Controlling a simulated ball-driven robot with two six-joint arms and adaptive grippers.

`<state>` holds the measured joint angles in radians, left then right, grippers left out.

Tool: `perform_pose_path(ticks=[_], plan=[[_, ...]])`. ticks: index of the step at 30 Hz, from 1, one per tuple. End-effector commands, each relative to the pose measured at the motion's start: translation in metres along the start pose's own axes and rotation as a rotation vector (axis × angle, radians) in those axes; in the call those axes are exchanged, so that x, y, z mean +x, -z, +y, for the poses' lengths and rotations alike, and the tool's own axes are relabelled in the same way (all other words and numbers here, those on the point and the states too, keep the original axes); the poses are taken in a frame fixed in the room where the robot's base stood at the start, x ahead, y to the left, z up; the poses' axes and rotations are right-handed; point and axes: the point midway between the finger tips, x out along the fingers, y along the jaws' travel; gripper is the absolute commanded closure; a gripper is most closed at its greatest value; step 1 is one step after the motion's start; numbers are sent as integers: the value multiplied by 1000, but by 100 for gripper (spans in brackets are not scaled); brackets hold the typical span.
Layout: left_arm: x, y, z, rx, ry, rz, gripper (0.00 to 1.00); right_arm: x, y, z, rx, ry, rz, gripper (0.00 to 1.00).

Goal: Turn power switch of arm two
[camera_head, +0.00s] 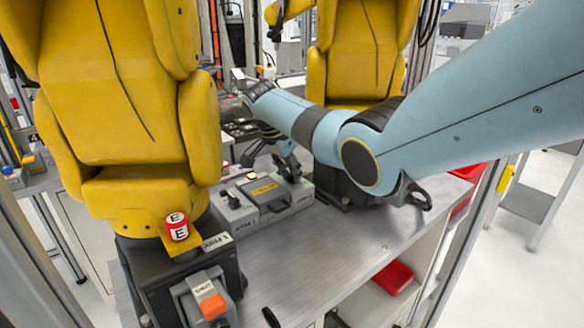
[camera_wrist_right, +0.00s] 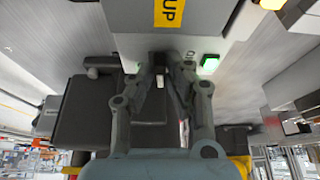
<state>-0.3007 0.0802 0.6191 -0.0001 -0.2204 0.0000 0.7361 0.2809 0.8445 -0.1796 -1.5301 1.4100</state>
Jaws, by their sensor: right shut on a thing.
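The power switch (camera_wrist_right: 160,80) shows in the right wrist view as a small dark knob with a pale mark, on the side of a light grey control box (camera_wrist_right: 120,20). My right gripper (camera_wrist_right: 162,90) is shut on it, one finger on each side. In the head view my right gripper (camera_head: 288,168) reaches down to the same box (camera_head: 298,204), which stands on the bench between two yellow robot arms; there the switch is hidden. Two dark tips at the bottom edge of the head view may be my left gripper (camera_head: 302,319); they are cut off.
A green lit button (camera_wrist_right: 209,63) sits beside the switch. The near yellow arm (camera_head: 110,90) stands left on its "ARM 1" base; the other yellow arm (camera_head: 360,50) stands behind. The metal bench top (camera_head: 330,255) is clear in front. A red bin (camera_head: 393,277) sits below.

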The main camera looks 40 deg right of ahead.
Motion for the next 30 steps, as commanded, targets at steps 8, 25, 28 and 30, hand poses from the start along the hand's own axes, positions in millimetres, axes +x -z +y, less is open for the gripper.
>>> perform_pose_path(ticks=[8,25,28,30], plan=[[-39,6,-3,0,0,4,46,-5,2,2,-201,81,-1,100],[-93,13,-7,-1,0,7,46,-2,3,4,-701,290,-1,100],[-99,14,-7,-1,0,7,46,-2,3,4,-787,326,-1,100],[-102,14,-8,-1,0,7,46,-1,3,4,-849,352,0,100]])
